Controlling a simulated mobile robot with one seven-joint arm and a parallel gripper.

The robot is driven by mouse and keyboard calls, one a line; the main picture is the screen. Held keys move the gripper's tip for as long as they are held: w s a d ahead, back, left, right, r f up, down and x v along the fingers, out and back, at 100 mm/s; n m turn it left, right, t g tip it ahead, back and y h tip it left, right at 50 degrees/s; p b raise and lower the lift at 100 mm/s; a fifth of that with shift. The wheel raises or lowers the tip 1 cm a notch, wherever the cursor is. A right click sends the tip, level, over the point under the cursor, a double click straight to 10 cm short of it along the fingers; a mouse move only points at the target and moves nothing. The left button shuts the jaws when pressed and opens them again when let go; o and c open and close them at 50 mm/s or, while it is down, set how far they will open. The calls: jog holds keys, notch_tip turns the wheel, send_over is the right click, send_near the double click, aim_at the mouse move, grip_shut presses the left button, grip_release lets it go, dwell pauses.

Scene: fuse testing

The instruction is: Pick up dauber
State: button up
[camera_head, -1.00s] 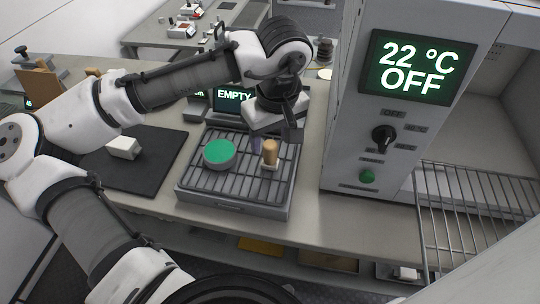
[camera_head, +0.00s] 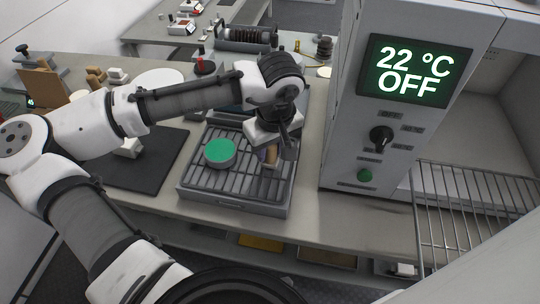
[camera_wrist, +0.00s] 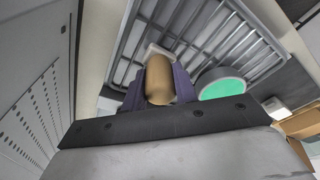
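The dauber, a tan rounded handle (camera_head: 271,155) on a pale base, stands upright at the right of the slatted rack (camera_head: 236,201). In the wrist view its handle (camera_wrist: 159,80) points at the camera, with the pale base behind it. My gripper (camera_head: 275,151) is lowered over it from above. Its purple fingers (camera_wrist: 160,88) flank the handle on both sides, very close to it. Whether they press on it or leave a small gap, I cannot tell. The dauber's base appears to be still at the rack.
A round green-topped dish (camera_head: 220,153) sits on the rack just left of the dauber. A dark mat (camera_head: 160,172) with a white block (camera_head: 128,149) lies farther left. The tall oven (camera_head: 345,150), reading 22 °C OFF, stands close on the right.

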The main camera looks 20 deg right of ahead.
jog(key=c, duration=0.4)
jog(key=shift+r, duration=0.1)
notch_tip(320, 180, up, 20)
jog(key=shift+f+b, duration=0.1)
jog(key=shift+b, duration=1)
